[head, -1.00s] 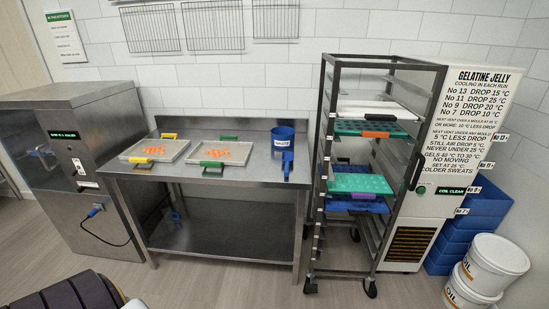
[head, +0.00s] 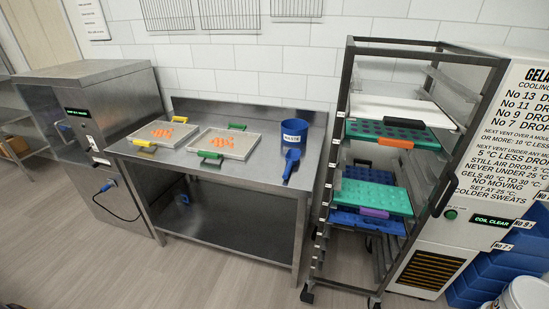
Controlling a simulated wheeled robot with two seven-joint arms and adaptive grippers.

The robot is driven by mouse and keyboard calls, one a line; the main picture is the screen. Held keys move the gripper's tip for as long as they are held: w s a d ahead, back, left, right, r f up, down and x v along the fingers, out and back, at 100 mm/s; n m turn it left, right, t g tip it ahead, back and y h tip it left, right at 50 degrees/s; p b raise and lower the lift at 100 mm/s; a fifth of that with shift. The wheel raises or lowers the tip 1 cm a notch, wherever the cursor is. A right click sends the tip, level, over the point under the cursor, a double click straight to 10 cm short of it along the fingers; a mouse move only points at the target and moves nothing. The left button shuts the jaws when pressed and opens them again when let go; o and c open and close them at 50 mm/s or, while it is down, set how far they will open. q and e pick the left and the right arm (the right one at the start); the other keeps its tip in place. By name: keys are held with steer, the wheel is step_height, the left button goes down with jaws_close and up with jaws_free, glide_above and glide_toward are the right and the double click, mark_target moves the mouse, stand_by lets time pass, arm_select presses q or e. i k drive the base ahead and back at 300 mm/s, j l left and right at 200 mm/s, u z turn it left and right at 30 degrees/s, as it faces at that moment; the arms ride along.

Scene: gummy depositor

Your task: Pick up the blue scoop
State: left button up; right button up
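Neither of my grippers shows in the head view.
Two trays with orange pieces, a left one (head: 144,134) and a right one (head: 203,153), lie on the table left of the scoop. A rack (head: 343,100) with green and blue trays stands close on the right. A steel machine (head: 90,72) stands left. The floor (head: 215,275) in front is clear.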

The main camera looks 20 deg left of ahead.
mark_target(293, 157)
steer(key=i+l+u, duration=0.4)
steer(key=l, duration=0.15)
steer(key=i+l+u, duration=0.2)
steer(key=l+u, duration=0.2)
steer(key=l, duration=0.2)
